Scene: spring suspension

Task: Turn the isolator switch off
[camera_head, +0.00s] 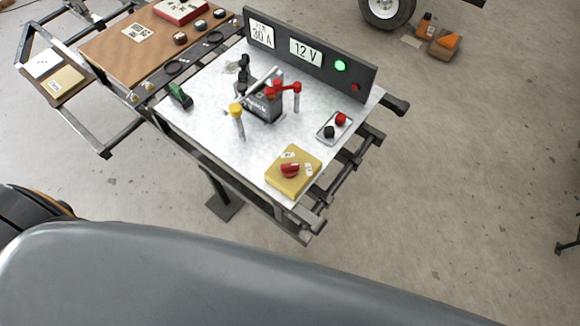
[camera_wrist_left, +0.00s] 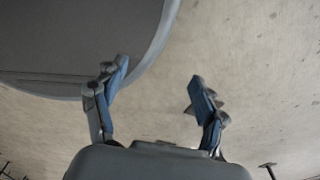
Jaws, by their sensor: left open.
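The isolator switch is a yellow box (camera_head: 293,173) with a red rotary knob (camera_head: 290,170), at the near right corner of the metal work table (camera_head: 190,122) in the head view. Pale labels lie on the box around the knob; their text is too small to read. My left gripper (camera_wrist_left: 160,88) shows only in the left wrist view. Its two blue-padded fingers are apart with nothing between them, and bare floor lies behind. It is away from the switch, which that view does not show. My right gripper is in neither view.
A panel with a 12 V label and green light (camera_head: 341,66) stands along the table's back. A battery (camera_head: 264,104) with red and black clamps sits mid-table. A yellow-topped post (camera_head: 237,113) and a small tray (camera_head: 335,127) with red and black caps stand nearby.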

